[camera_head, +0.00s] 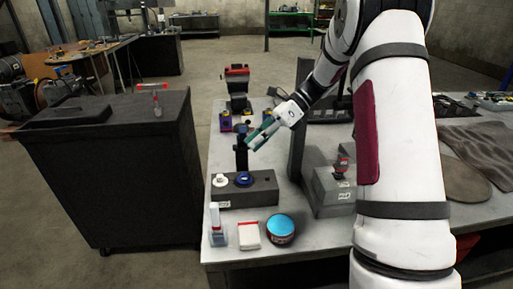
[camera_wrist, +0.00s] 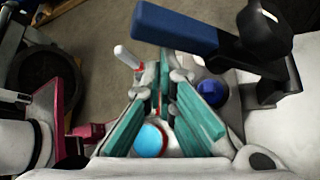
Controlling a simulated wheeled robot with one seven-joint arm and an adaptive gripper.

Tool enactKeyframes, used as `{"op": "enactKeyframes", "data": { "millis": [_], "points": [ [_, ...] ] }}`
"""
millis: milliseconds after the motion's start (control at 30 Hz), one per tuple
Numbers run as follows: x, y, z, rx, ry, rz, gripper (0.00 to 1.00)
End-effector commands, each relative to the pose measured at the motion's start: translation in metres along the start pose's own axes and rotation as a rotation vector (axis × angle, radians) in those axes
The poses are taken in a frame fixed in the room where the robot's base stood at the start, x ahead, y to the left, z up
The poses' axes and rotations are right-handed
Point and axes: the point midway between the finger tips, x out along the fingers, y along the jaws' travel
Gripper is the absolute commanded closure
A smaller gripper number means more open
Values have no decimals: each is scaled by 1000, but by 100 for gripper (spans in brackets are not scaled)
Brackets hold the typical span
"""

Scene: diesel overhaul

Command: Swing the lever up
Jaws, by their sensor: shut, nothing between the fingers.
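The lever shows in the wrist view as a black arm with a blue grip (camera_wrist: 180,28), reaching in from the upper right. In the head view a dark upright piece (camera_head: 241,152), seemingly the same lever, stands behind the grey switch box (camera_head: 263,192). My gripper (camera_head: 252,141) has teal fingers pointing down and left, close to the top of that piece. In the wrist view my gripper (camera_wrist: 164,82) has its fingertips together and empty, below the blue grip in the picture. I cannot tell whether they touch the lever.
The switch box carries a white knob (camera_head: 220,181) and a blue knob (camera_head: 244,179). A blue-lidded tin (camera_head: 281,228), a white-and-red box (camera_head: 249,236) and a bottle (camera_head: 216,228) stand in front. A grey box with a red-topped part (camera_head: 341,166) is to the right.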

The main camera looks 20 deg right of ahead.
Motion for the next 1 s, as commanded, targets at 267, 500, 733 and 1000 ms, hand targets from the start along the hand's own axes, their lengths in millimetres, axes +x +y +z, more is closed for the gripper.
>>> {"op": "enactKeyframes", "data": {
  "millis": [267,500,733,1000],
  "points": [
    [-1,-1,2,-1,0,-1,100],
    [-2,0,2,-1,-1,-1,100],
    [-13,7,17,-5,0,-3,100],
    [-42,26,52,-5,0,-4,100]
  ]
}}
